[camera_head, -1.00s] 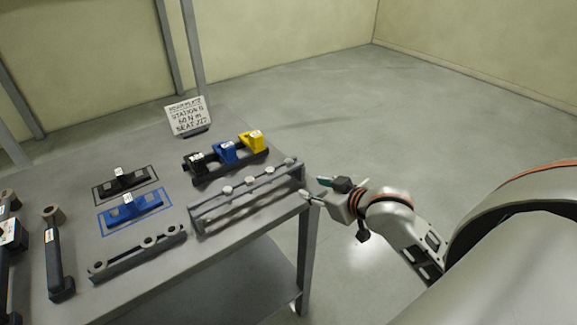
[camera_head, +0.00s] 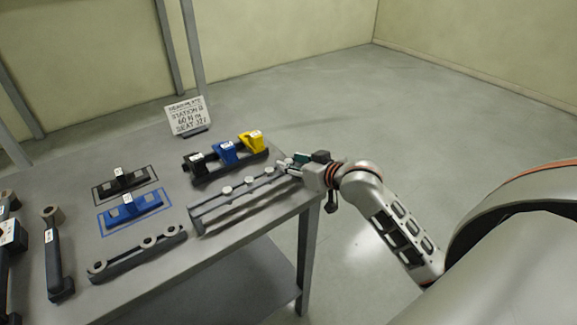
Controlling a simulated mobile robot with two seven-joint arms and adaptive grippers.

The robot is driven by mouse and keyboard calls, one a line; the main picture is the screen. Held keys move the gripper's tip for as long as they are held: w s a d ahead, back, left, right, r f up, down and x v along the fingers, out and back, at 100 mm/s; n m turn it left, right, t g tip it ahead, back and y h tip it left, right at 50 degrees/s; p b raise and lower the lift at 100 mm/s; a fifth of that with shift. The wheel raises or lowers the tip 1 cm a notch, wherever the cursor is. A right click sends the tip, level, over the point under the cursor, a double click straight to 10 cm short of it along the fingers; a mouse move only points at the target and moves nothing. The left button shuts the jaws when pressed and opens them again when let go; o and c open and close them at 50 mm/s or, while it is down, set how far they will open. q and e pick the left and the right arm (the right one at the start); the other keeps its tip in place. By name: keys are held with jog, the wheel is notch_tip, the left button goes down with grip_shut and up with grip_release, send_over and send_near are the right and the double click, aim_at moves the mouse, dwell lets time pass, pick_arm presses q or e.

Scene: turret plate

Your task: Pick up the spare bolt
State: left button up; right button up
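A long grey bolt rack (camera_head: 238,205) stands along the table's right front edge. Bolt heads show along its top, among them one near the left (camera_head: 226,190), one in the middle (camera_head: 251,180) and one further right (camera_head: 268,171). I cannot tell by a label which bolt is the spare. My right gripper (camera_head: 284,167) is at the rack's right end, its fingertips over the endmost bolt position, and they mostly hide that bolt. Whether the fingers are open or shut on it is too small to tell. My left gripper is not in view.
Behind the rack, a black holder carries black, blue (camera_head: 224,153) and yellow (camera_head: 251,142) blocks. A sign (camera_head: 187,116) stands at the back. Black and blue parts lie in outlined areas at left. A grey bar with rings (camera_head: 140,257) lies in front. Open floor is right of the table (camera_head: 215,245).

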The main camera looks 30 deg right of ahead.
grip_shut()
jog(key=shift+r, duration=0.1)
